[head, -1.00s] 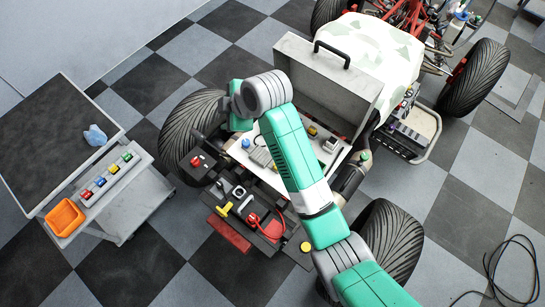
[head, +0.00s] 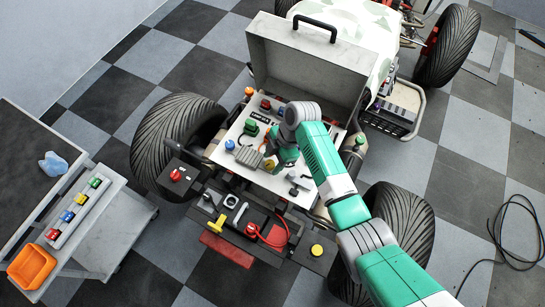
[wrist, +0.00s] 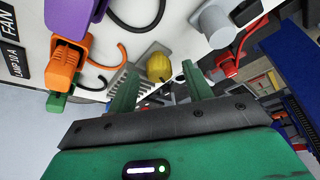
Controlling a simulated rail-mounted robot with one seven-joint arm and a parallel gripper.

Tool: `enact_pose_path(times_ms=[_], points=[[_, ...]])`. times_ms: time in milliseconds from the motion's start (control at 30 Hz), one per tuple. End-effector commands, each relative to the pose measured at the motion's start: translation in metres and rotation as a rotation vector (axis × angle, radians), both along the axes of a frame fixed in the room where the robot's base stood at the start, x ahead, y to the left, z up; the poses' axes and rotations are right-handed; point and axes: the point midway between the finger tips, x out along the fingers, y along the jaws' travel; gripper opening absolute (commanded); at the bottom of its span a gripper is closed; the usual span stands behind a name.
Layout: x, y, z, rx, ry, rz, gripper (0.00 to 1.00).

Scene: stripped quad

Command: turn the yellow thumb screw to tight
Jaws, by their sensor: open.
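The yellow thumb screw (wrist: 159,67) is a ribbed knob on the white panel, beside a grey finned block (wrist: 128,82). In the wrist view it sits between the tips of my gripper's two green fingers (wrist: 160,78), with a gap on each side. My gripper is open and appears not to touch it. In the head view a small yellowish part of the screw (head: 269,165) shows beside my gripper (head: 278,162), which partly covers it. A dark mark shows on the screw's rim; whether it is tight cannot be told.
An orange plug (wrist: 66,65) and a purple part (wrist: 75,15) stand left of the fingers in the wrist view. A grey cylinder (wrist: 214,25) and red clip (wrist: 228,64) are to the right. The open case lid (head: 305,65) rises behind the panel.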

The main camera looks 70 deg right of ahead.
Motion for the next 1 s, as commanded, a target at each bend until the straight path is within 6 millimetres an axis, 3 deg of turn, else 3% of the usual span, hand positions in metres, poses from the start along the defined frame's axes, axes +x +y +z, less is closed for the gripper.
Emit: enact_pose_path(times_ms=[300, 533, 1000], points=[[0.0016, 0.0012, -0.0041, -0.001, -0.001, 0.0, 0.5], [0.0016, 0.0012, -0.004, -0.001, -0.001, 0.0, 0.06], [0.001, 0.0033, 0.0001, 0.002, -0.001, -0.132, 0.06]])
